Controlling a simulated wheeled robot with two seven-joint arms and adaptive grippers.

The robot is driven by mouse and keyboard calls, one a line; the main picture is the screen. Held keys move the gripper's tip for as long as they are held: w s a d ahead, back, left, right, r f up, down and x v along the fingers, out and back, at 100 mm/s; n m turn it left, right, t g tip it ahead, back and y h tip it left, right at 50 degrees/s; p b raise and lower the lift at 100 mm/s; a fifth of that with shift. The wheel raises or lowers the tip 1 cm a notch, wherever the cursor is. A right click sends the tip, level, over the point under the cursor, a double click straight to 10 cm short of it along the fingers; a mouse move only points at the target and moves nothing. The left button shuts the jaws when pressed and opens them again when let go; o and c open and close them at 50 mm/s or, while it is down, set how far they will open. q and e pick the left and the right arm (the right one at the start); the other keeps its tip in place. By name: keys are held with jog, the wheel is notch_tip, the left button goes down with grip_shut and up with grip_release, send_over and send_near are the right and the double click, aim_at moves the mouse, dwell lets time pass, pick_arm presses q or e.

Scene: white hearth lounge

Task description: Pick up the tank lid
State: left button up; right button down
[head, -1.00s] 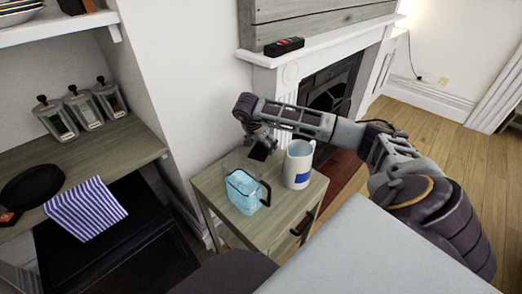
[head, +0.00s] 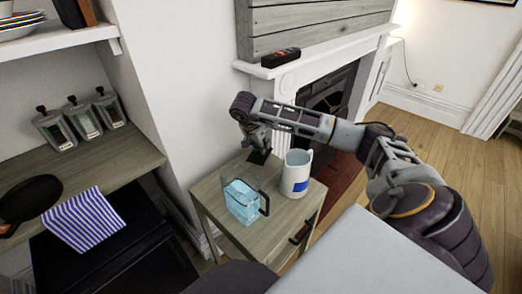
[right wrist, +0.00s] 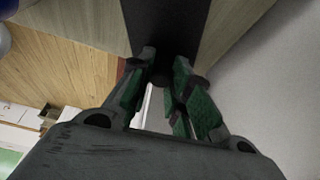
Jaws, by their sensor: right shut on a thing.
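The tank lid looks to be the small flat black piece (head: 260,157) at the back of the small wooden side table (head: 222,182). My right gripper (head: 258,146) reaches down to it from above and is shut on it. In the right wrist view the fingertips (right wrist: 161,72) close on a dark part, with the black lid (right wrist: 167,28) beyond them. I cannot tell whether the lid touches the tabletop. A clear tank with blue water and a black handle (head: 242,203) stands in front of it. My left gripper is not in view.
A white mug with a blue patch (head: 296,175) stands close to the right of the lid, below my right forearm. A white wall is close behind the table. The fireplace mantel (head: 310,53) holds a dark object (head: 281,57). Shelves with canisters (head: 80,122) are at left.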

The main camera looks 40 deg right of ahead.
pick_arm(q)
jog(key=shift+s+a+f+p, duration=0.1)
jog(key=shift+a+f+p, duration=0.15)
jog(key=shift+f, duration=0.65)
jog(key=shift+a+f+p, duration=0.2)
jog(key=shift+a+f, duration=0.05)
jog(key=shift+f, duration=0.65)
pick_arm(e)
jog(key=shift+r, duration=3.1)
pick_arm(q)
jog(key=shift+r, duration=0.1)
